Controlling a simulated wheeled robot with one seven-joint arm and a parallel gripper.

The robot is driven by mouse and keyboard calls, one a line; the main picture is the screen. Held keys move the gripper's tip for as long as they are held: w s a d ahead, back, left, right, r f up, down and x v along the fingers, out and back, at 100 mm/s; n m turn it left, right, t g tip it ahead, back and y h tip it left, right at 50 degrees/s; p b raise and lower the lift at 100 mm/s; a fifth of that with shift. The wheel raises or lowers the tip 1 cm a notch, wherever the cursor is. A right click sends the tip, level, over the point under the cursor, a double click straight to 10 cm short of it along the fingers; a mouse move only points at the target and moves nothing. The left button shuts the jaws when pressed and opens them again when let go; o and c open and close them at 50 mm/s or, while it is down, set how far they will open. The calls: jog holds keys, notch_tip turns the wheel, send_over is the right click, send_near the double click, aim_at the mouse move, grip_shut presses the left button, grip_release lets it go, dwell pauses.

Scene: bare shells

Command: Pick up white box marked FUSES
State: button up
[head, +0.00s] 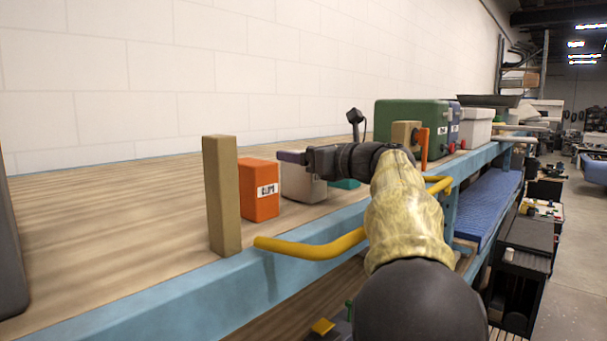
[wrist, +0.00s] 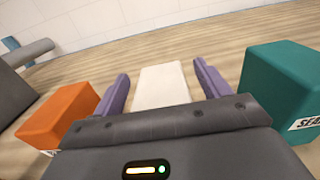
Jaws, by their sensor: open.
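A white box (head: 303,186) stands on the wooden shelf, between an orange box and a teal box. In the wrist view the white box (wrist: 162,86) lies between my two purple fingers, with a gap showing on each side. No label on it can be read; its front is partly out of view. My gripper (head: 290,157) is at the top of the white box in the head view, and its fingers are spread open in the wrist view (wrist: 161,74). It holds nothing.
The orange box (head: 259,190) is close on the left, the teal box (wrist: 284,88) close on the right. A wooden post (head: 222,195) and yellow rail (head: 312,247) stand at the shelf's front edge. A green case (head: 410,117) is farther along.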

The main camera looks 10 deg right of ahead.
jog(key=c, duration=1.2)
jog(key=shift+o, duration=0.2)
jog(key=shift+r, duration=0.1)
jog(key=shift+r, duration=4.95)
